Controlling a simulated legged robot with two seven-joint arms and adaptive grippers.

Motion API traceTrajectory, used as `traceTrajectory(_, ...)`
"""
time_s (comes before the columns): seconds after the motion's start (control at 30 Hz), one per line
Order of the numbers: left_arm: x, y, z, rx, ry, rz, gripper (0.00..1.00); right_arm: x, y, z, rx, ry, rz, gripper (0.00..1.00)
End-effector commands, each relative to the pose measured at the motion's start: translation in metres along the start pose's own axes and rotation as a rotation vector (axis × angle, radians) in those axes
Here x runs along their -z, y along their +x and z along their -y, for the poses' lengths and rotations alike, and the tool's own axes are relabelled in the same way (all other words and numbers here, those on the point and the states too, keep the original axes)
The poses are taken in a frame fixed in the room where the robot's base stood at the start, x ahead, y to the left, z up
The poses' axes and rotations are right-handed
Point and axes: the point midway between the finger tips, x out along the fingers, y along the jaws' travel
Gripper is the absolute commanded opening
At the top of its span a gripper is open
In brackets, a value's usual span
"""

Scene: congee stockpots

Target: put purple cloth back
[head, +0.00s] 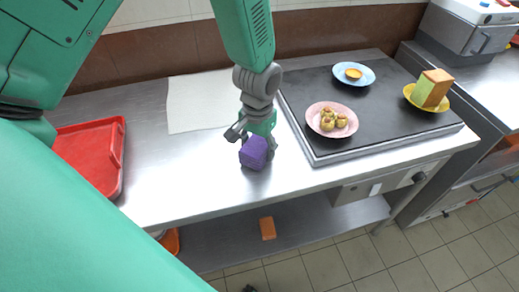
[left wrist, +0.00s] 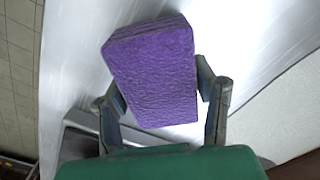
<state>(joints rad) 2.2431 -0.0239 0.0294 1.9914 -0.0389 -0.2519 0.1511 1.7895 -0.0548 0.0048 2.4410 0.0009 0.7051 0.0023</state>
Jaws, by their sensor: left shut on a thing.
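The purple cloth (head: 253,152) is a small, thick block with a rough surface. My left gripper (head: 256,140) is shut on it, with one finger on each side. In the left wrist view the cloth (left wrist: 155,75) sits between the two fingers of the left gripper (left wrist: 160,105) and looks tilted. The steel counter (head: 190,185) lies beneath it; I cannot tell whether the cloth touches the counter. My right gripper is not in view.
A red tray (head: 118,185) lies at the counter's left. A white sheet (head: 195,105) lies behind the gripper. At right, a dark griddle (head: 380,125) holds a pink plate (head: 318,124), a blue plate (head: 366,80) and a yellow plate (head: 440,106) with food. An orange block (head: 267,228) lies on the shelf below.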

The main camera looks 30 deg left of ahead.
Motion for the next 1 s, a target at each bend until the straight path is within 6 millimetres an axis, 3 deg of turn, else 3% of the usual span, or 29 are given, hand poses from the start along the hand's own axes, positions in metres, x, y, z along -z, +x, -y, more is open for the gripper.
traceTrajectory(0.1,0.000,0.008,-0.003,0.003,0.001,-0.002,0.21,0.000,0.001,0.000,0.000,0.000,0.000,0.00)
traceTrajectory(0.4,0.000,0.010,-0.005,0.006,0.002,-0.002,0.21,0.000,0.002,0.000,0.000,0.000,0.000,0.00)
traceTrajectory(0.43,0.000,0.011,-0.004,0.005,0.002,-0.002,0.56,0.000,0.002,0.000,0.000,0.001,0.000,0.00)
traceTrajectory(0.5,0.000,0.010,-0.003,0.003,0.002,-0.002,0.73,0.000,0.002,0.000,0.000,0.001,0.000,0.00)
traceTrajectory(0.83,0.000,0.009,-0.001,0.001,0.001,-0.002,0.73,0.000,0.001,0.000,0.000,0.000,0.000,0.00)
traceTrajectory(1.0,0.001,-0.013,-0.003,0.003,0.002,-0.005,0.73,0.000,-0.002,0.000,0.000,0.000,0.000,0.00)
